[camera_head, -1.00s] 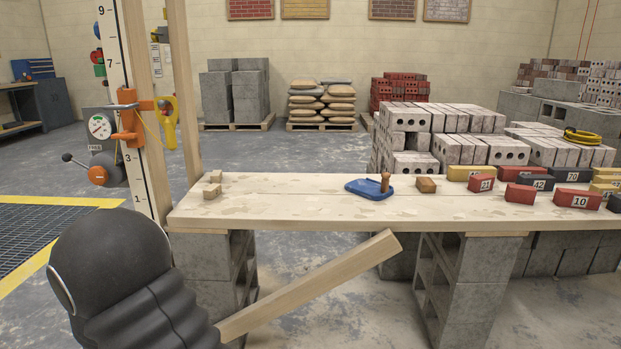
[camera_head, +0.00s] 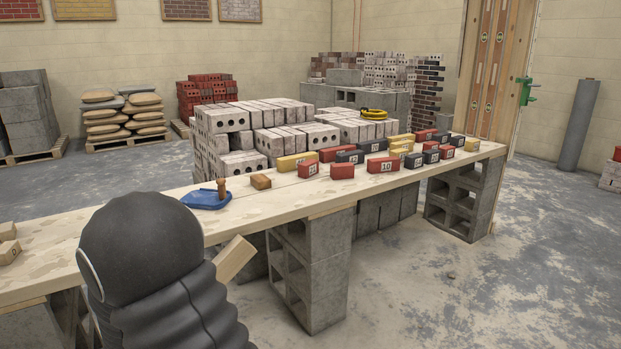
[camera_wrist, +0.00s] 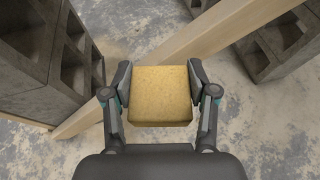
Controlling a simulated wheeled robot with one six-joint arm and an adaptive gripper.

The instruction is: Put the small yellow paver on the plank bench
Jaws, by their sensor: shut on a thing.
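In the wrist view my gripper (camera_wrist: 160,98) is shut on a small yellow paver (camera_wrist: 161,96), with one finger on each side of it. The paver is held above the concrete floor. The plank bench (camera_head: 240,222) runs across the head view on concrete blocks. The paver and my gripper's fingers do not show in the head view, where my dark arm covers part of the bench.
A wooden beam (camera_wrist: 185,52) slants near my gripper, beside concrete blocks (camera_wrist: 40,60). The bench left of the trowel is mostly clear.

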